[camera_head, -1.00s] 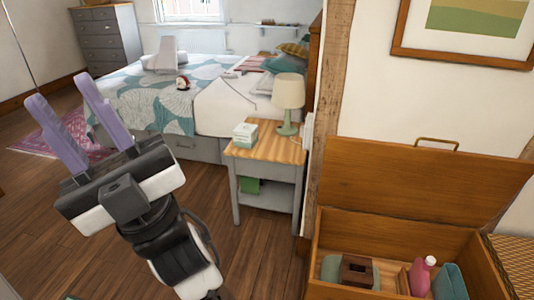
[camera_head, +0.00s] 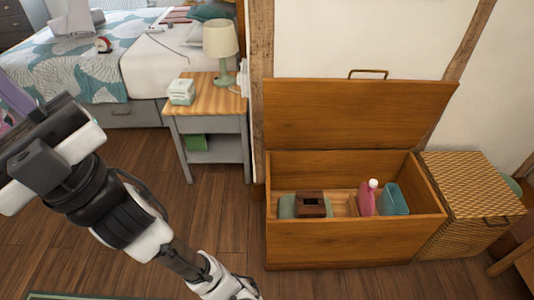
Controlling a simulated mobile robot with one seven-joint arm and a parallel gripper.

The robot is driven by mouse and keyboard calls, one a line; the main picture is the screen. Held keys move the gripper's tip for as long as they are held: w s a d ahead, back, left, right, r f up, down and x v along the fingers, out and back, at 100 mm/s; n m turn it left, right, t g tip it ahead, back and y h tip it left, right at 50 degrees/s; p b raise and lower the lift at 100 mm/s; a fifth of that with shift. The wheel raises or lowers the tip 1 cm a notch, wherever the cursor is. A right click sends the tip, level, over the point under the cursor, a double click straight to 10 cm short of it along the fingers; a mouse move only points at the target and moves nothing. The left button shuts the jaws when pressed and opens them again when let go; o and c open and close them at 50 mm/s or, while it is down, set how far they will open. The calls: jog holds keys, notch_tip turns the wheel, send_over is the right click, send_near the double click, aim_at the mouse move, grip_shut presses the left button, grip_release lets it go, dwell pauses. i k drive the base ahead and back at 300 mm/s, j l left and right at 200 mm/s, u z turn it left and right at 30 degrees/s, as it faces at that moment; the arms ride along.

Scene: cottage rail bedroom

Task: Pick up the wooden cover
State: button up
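The wooden cover (camera_head: 314,203) looks like a small dark brown box with a dark opening in its top. It sits inside the open wooden chest (camera_head: 350,243), left of the middle, against or over a grey-green item (camera_head: 288,207). My gripper (camera_head: 10,112) is at the left edge of the view, far left of the chest.
A pink bottle (camera_head: 366,198) and a teal container (camera_head: 393,199) stand in the chest's right part. The chest's lid (camera_head: 355,115) is raised against the wall. A wicker basket (camera_head: 470,205) stands to the right, a nightstand (camera_head: 213,125) to the left. Floor in front is clear.

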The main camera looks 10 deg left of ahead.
aim_at(302, 198)
jog(key=i+l, duration=0.1)
jog(key=i, duration=0.4)
jog(key=i+l+u, duration=0.1)
jog(key=i, duration=0.4)
jog(key=i+l, duration=0.1)
jog(key=i, duration=0.4)
